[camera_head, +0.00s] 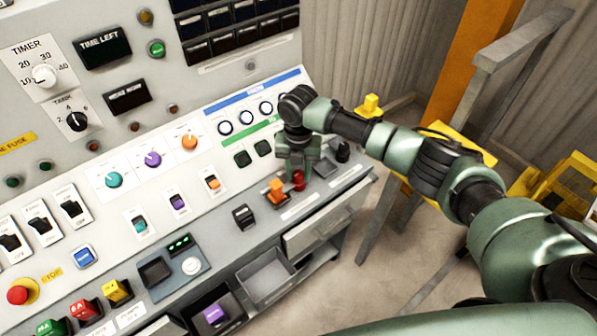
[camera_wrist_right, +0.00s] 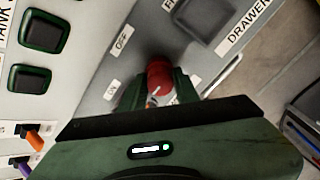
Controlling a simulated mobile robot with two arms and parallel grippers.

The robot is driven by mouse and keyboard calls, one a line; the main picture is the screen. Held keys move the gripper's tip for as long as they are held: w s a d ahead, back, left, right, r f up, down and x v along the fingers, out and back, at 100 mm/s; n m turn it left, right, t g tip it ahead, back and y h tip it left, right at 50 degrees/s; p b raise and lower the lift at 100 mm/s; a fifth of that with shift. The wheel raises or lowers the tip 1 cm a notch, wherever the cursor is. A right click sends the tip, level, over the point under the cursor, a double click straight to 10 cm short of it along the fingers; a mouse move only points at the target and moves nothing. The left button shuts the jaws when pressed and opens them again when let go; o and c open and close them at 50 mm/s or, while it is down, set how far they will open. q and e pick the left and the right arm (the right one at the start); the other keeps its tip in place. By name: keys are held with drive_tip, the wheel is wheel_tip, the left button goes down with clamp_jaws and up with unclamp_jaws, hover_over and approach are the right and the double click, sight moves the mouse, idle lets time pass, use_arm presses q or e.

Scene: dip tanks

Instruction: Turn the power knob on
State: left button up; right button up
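A red knob (camera_wrist_right: 159,76) shows between the fingertips of my right gripper (camera_wrist_right: 157,88) in the right wrist view. The labels OFF and ON are printed on the panel to its left; its pointing direction is hidden. In the head view the red knob (camera_head: 298,181) is just below my right gripper (camera_head: 298,160), on the sloping panel near its right end. The fingers stand apart on either side of the knob; whether they press on it is unclear. My left gripper is not in view.
An orange switch (camera_head: 277,190) sits just left of the red knob, and black controls (camera_head: 326,167) sit to its right. Several coloured knobs and switches cover the panel further left. An open drawer (camera_head: 266,276) is below. Yellow and grey frames stand at right.

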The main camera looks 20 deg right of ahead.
sight(299, 173)
drive_tip(key=o, duration=0.3)
drive_tip(key=shift+r, duration=0.1)
drive_tip(key=shift+o, duration=0.2)
wheel_tip(299, 173, up, 8)
drive_tip(key=shift+f+b, duration=0.1)
drive_tip(key=shift+b, duration=0.45)
